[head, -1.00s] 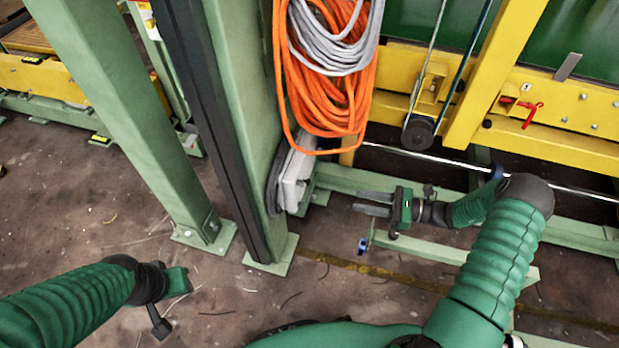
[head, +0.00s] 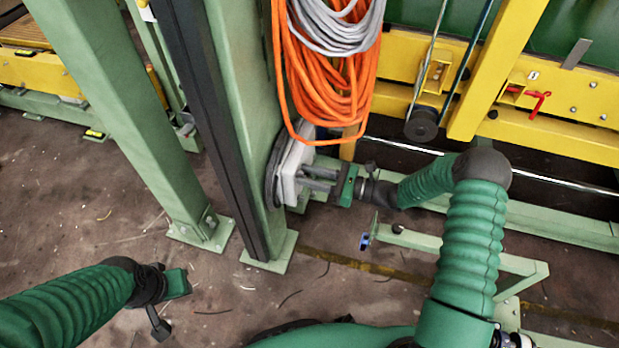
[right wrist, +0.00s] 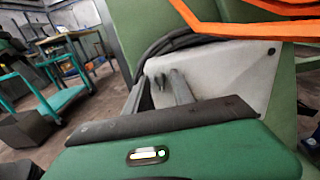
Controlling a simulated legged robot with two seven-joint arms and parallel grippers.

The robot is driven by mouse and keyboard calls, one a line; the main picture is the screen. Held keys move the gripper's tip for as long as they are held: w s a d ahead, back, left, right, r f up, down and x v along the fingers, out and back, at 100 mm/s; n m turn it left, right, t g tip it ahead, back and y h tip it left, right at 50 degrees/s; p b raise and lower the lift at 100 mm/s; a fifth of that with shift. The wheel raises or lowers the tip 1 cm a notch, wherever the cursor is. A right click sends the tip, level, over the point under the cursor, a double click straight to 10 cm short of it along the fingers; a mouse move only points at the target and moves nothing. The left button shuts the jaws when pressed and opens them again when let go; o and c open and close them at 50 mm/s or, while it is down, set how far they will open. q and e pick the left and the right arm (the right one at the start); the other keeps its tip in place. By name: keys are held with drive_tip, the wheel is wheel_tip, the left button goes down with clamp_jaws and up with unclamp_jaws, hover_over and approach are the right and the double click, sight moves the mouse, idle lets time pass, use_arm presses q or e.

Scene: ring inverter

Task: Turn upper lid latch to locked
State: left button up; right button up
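A pale grey box (head: 289,166) is fixed low on the side of the green post; it also shows in the right wrist view (right wrist: 235,72). A small dark knob-like part (right wrist: 160,80) shows on its face; I cannot tell for sure that it is the upper lid latch or how it is turned. My right gripper (head: 305,180) is open, with its two fingers apart and their tips close to the box face. In the right wrist view the fingers (right wrist: 160,90) lie either side of the dark part; contact is unclear. My left gripper (head: 178,283) hangs low at left, its fingers not clear.
Orange cable coils (head: 325,85) and grey cable (head: 335,30) hang just above the box. The green post (head: 240,110) stands left of it. A yellow beam (head: 550,135) with a red handle (head: 540,103) is at right. Open floor (head: 120,225) lies at left.

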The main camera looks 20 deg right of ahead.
clamp_jaws()
drive_tip(key=shift+d+r+n+p, duration=0.1)
drive_tip(key=shift+n+p, duration=0.25)
drive_tip(key=shift+n, duration=0.05)
drive_tip(key=n+p, duration=0.3)
drive_tip(key=n, duration=0.3)
drive_tip(key=shift+s+n, duration=0.1)
drive_tip(key=shift+n, duration=0.2)
drive_tip(key=n+p, duration=0.2)
drive_tip(key=n, duration=0.4)
drive_tip(key=shift+f, duration=0.2)
drive_tip(key=n, duration=0.1)
drive_tip(key=n+p, duration=0.1)
drive_tip(key=n, duration=0.2)
drive_tip(key=shift+s+a+f+p, duration=0.15)
drive_tip(key=shift+a+f+p, duration=0.05)
drive_tip(key=shift+f+p, duration=0.1)
drive_tip(key=shift+n, duration=0.4)
